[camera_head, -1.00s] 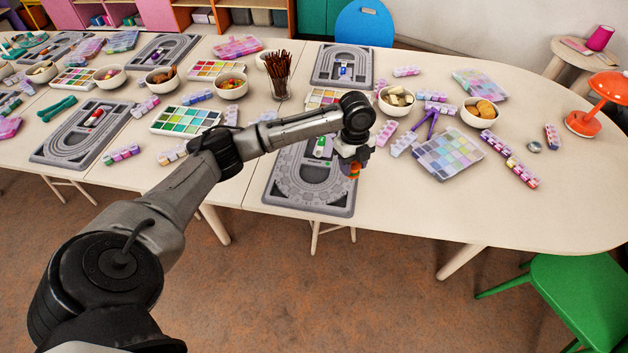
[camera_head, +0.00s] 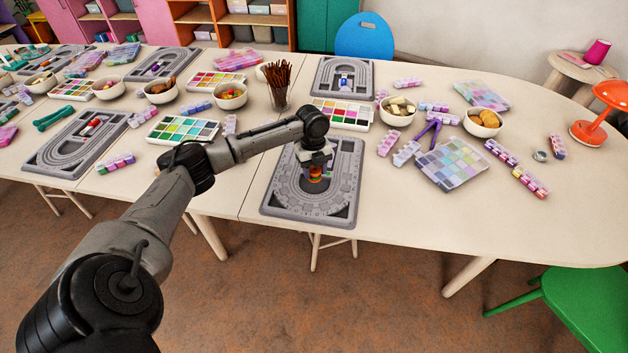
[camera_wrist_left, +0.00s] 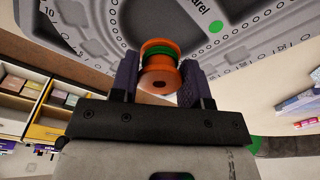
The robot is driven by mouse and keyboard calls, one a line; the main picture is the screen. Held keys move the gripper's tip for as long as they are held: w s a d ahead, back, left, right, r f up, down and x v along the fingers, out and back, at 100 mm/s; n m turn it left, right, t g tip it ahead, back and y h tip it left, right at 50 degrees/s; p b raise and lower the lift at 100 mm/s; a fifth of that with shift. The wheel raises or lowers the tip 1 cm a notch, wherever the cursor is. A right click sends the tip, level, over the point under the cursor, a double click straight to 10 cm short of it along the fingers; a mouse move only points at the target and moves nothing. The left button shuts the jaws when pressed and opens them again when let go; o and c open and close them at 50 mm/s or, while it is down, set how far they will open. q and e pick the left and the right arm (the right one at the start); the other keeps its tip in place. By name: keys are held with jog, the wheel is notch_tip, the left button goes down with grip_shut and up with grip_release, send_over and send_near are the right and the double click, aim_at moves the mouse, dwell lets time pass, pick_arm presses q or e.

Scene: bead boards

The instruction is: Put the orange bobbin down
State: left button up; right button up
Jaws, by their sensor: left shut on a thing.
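The orange bobbin (camera_head: 316,170), wound with a green band, is between the fingers of my left gripper (camera_head: 315,165) in the head view. In the left wrist view my left gripper (camera_wrist_left: 160,88) is shut on the orange bobbin (camera_wrist_left: 160,75), one dark finger on each side. The bobbin is over the middle of the grey bead board (camera_head: 278,200) at the front of the table. The board's printed surface (camera_wrist_left: 215,55) is behind the bobbin in the wrist view. I cannot tell whether the bobbin touches the board. My right gripper is out of view.
Another bead board (camera_head: 367,78) lies behind, with a palette tray (camera_head: 345,115) between. A cup of brown sticks (camera_head: 279,98) stands behind left. A bowl (camera_head: 397,112), purple pliers (camera_head: 431,133) and a bead box (camera_head: 453,166) are to the right. The front right table is clear.

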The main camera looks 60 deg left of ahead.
aim_at(314, 178)
pick_arm(q)
jog(key=shift+f+b, duration=0.9)
jog(key=shift+f, duration=1.2)
jog(key=shift+a, duration=0.1)
jog(key=o, duration=0.6)
jog(key=shift+f, duration=0.1)
jog(key=shift+r, duration=0.2)
jog(key=r+p, duration=0.1)
jog(key=r, duration=0.2)
jog(key=r+p, duration=0.1)
jog(key=r, duration=0.3)
jog(key=a+r+p, duration=0.1)
jog(key=r+p, duration=0.1)
jog(key=r, duration=0.1)
jog(key=shift+w+a+r, duration=0.1)
jog(key=shift+w+r, duration=0.05)
jog(key=shift+r, duration=0.2)
jog(key=shift+a+r, duration=0.1)
jog(key=shift+r, duration=0.5)
